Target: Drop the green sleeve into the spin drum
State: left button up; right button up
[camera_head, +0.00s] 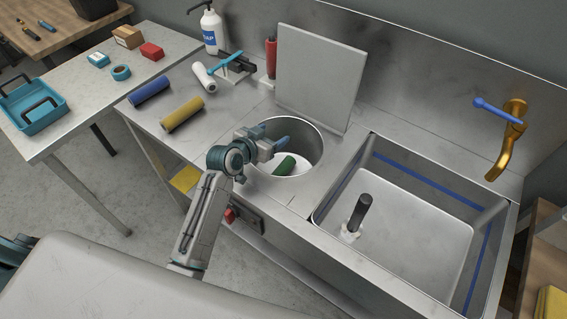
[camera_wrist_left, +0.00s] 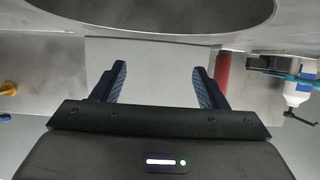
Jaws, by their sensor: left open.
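The green sleeve (camera_head: 284,165) lies inside the spin drum, on its pale bottom. The spin drum (camera_head: 316,160) is a round metal opening in the counter, left of the sink; its dark interior also shows at the top of the left wrist view (camera_wrist_left: 150,12). My left gripper (camera_head: 274,136) is over the drum's near-left rim, above and apart from the sleeve. Its two blue fingers stand apart with nothing between them, as the left wrist view (camera_wrist_left: 160,80) also shows. The sleeve does not show in the left wrist view. My right gripper is not in view.
A raised grey lid panel (camera_head: 318,80) stands behind the drum. The sink (camera_head: 420,215) with a dark-handled brush (camera_head: 359,213) is to the right. Yellow (camera_head: 182,115), blue (camera_head: 149,91) and white (camera_head: 204,77) rolls lie on the counter to the left. A red bottle (camera_head: 270,58) stands behind.

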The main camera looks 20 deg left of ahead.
pick_arm(q)
jog(key=b+v, duration=0.2)
jog(key=v, duration=0.8)
